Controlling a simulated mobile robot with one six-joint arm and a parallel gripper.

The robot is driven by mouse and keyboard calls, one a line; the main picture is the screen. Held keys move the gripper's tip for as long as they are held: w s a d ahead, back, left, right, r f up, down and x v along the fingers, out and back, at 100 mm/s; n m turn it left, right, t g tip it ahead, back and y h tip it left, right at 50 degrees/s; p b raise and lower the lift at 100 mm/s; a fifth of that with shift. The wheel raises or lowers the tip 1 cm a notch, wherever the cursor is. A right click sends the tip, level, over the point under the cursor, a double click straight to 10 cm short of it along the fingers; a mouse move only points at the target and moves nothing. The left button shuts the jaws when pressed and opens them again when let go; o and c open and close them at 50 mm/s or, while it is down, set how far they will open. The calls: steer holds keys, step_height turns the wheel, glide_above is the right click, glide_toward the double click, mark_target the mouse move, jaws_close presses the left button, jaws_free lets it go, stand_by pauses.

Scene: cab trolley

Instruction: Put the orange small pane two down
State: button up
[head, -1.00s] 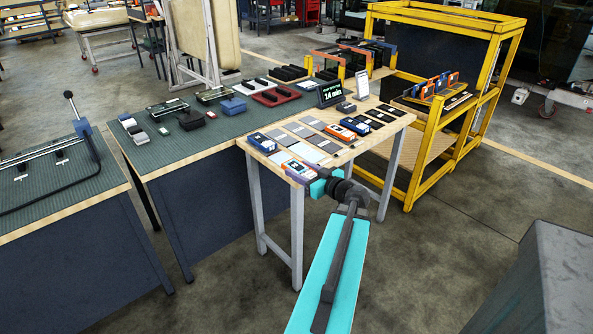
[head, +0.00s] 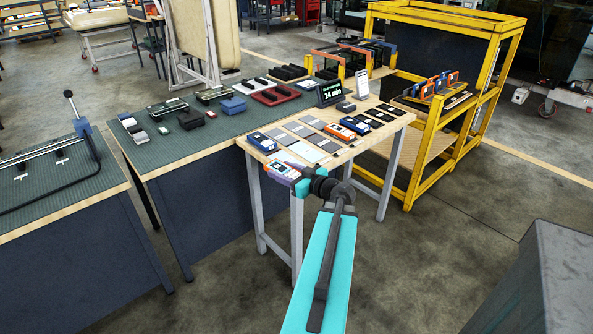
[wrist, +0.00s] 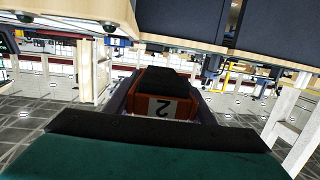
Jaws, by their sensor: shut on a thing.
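My gripper (head: 290,176) is shut on the orange pane two (head: 280,168). It is a small orange and white piece, held at the near left corner of the wooden table. In the wrist view the orange pane two (wrist: 160,107) shows an orange end with a white label reading 2 and a black top, between my fingers. Whether it touches the table is not clear. The wooden table (head: 345,152) carries rows of grey and dark flat pads. A pale flat pad (head: 307,152) lies bare just behind my gripper.
A blue and white piece (head: 262,141) stands at the table's left side, and an orange and blue one (head: 341,132) near its middle. A dark display (head: 330,94) reads 14 min. A yellow rack (head: 420,165) stands at right, and a green-topped bench (head: 190,150) adjoins at left.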

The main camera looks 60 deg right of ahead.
steer(key=w+a+n+y, duration=0.3)
steer(key=w+a+y, duration=0.2)
steer(key=w+a, duration=0.65)
steer(key=w+a+n+y, duration=0.4)
steer(key=w+a, duration=0.4)
steer(key=a, duration=0.6)
steer(key=w+a+n+g+y, duration=0.2)
steer(key=a+n+g+y, duration=0.1)
steer(key=a, duration=1.2)
steer(key=w+a+n+g+y, duration=0.2)
steer(key=a+n+g+y, duration=0.1)
steer(key=a, duration=1.3)
steer(key=shift+w+a+r+y, duration=0.25)
steer(key=shift+y, duration=0.65)
steer(key=shift+a+n+g, duration=0.1)
steer(key=shift+n+g, duration=0.2)
